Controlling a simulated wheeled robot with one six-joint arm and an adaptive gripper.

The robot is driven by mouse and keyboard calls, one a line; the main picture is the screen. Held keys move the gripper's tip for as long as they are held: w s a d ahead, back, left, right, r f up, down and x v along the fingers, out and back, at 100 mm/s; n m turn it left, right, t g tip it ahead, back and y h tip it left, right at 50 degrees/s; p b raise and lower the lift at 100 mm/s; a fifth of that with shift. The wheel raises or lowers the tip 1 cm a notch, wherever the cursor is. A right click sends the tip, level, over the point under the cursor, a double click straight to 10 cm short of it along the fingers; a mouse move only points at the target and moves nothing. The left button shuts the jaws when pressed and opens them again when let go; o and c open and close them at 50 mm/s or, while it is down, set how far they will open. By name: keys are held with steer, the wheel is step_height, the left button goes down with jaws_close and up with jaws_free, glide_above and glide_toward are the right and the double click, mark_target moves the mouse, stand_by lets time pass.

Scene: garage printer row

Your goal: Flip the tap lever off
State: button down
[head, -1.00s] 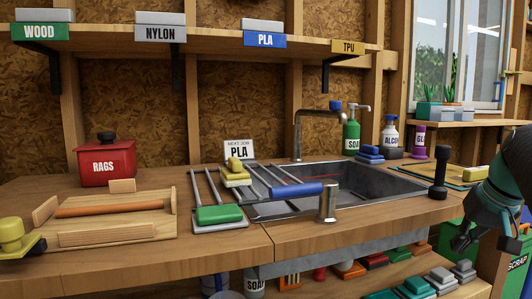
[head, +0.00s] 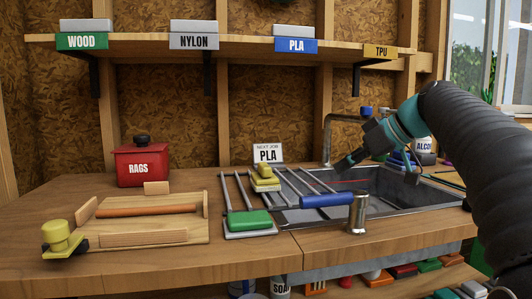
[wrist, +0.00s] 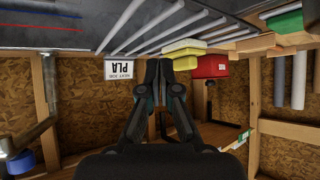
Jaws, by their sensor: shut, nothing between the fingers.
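The tap (head: 327,140) is a grey pipe rising behind the sink and bending to the right at the top. A blue lever part (head: 366,112) shows at the right end of its bend. In the upside-down wrist view the tap pipe (wrist: 47,90) stands at the left, with the blue part (wrist: 20,162) at the lower left. My gripper (head: 346,164) is over the sink, in front of the tap, pointing left and down. It is shut and empty, apart from the blue part; its fingertips (wrist: 158,66) meet in the wrist view. My arm hides the bottles behind.
A PLA sign (head: 268,154) and red rags box (head: 141,163) stand left. A shelf (head: 240,46) overhangs the back.

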mark_target(267, 166)
steer(key=a, duration=0.2)
steer(key=a+r+n+y, duration=0.1)
steer(key=a, duration=0.2)
steer(key=w+a+n+g, duration=0.1)
steer(key=a, duration=0.2)
steer(key=shift+r+y, duration=0.15)
steer(key=shift+y, duration=0.15)
steer(key=w+a, duration=0.1)
steer(key=a, duration=0.2)
steer(key=w+a+p, duration=0.1)
steer(key=w+a, duration=0.1)
steer(key=a, duration=0.1)
steer(key=w+a+p, duration=0.1)
steer(key=w+a, duration=0.1)
steer(key=a, duration=0.1)
steer(key=shift+w+a, duration=0.15)
steer(key=shift+a, duration=0.1)
steer(key=shift+w+a+f, duration=0.1)
steer(key=shift+a+f, duration=0.15)
steer(key=shift+d+f+b, duration=0.15)
steer(key=shift+f+b, duration=0.15)
steer(key=shift+f, duration=0.35)
